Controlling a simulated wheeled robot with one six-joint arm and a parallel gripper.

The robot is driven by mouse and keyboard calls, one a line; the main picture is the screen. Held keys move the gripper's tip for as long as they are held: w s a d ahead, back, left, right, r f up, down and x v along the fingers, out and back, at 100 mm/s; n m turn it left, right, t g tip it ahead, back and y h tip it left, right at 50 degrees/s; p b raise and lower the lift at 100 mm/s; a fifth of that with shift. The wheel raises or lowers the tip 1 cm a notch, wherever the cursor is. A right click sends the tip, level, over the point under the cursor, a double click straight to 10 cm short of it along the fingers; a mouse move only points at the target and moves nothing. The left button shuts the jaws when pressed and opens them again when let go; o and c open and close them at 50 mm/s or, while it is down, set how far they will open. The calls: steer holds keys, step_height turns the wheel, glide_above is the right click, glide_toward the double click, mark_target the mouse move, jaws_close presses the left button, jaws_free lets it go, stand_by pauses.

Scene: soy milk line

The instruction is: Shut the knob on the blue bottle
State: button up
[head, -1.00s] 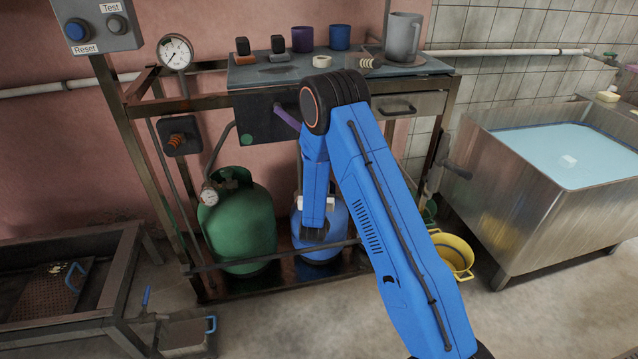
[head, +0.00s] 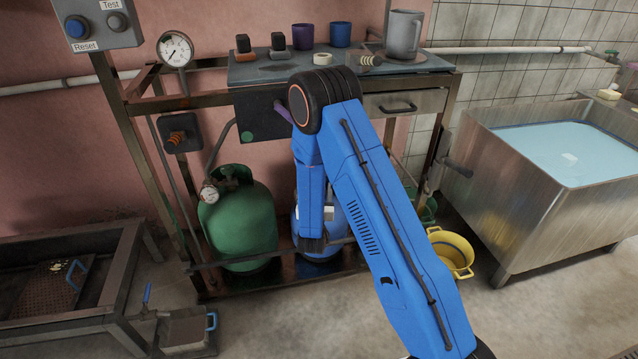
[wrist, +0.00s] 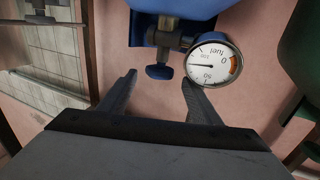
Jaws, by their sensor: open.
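The blue bottle (head: 338,226) stands on the lower shelf of the rack, mostly hidden behind my blue arm in the head view. In the wrist view the bottle (wrist: 185,6) shows upside down at the top edge, with its dark valve below. The small blue knob (wrist: 160,72) sticks out of the valve. My gripper (wrist: 158,77) is open, and its two fingertips lie on either side of the knob in the picture. I cannot tell whether they touch it. In the head view the fingers are hidden.
A round white gauge (wrist: 214,63) on the bottle's valve sits close to the right finger. A green bottle (head: 238,225) stands left of the blue one. A rack bar (head: 225,261) crosses low in front, and a yellow bucket (head: 451,251) is on the floor at right.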

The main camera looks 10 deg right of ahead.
steer(key=v, duration=1.1)
steer(key=shift+s, duration=0.25)
steer(key=shift+a, duration=0.1)
